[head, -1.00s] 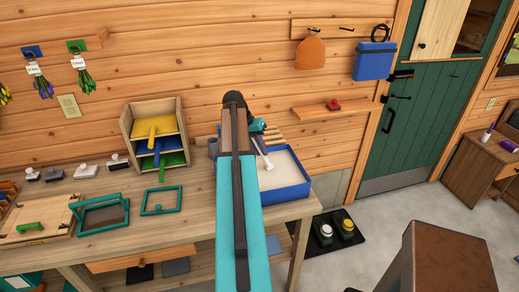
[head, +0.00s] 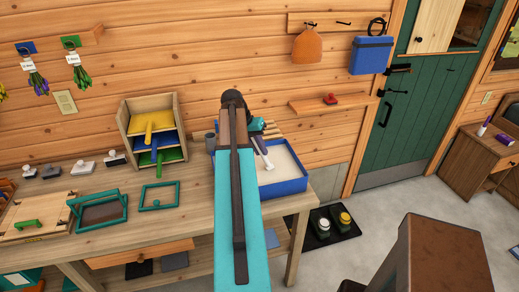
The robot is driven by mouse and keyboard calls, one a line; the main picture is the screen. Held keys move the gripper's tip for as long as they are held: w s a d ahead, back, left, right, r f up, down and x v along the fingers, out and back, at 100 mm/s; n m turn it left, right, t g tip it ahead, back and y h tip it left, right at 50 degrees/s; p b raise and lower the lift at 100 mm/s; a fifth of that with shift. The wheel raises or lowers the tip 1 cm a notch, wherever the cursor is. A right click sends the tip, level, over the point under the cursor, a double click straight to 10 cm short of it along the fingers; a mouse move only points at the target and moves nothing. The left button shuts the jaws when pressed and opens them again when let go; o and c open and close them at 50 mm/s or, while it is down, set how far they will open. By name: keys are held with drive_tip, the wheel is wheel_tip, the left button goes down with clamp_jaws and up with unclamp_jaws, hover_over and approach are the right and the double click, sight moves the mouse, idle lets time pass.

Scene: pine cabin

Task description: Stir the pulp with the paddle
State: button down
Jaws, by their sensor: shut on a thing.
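The blue vat (head: 283,187) stands at the right end of the wooden bench, with pale whitish pulp (head: 287,163) inside. My arm reaches over the bench and covers the vat's left part. My gripper (head: 259,141) is above the vat's back left area, shut on the paddle (head: 264,155). The paddle's pale shaft slants down toward the pulp. Its lower end is at or in the pulp; I cannot tell how deep.
A wooden rack (head: 152,128) with yellow, blue and green trays stands left of my arm. A grey cup (head: 210,142) is close beside the arm. Green-framed moulds (head: 160,197) and several stamps (head: 83,167) lie further left. A brown block-like top (head: 446,255) stands at front right.

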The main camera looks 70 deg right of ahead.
drive_tip(key=shift+r+p, duration=1.55)
drive_tip(key=shift+r, duration=1.35)
drive_tip(key=shift+r+p, duration=0.75)
drive_tip(key=shift+r, duration=0.6)
wheel_tip(320, 180, up, 4)
drive_tip(key=shift+r, duration=0.15)
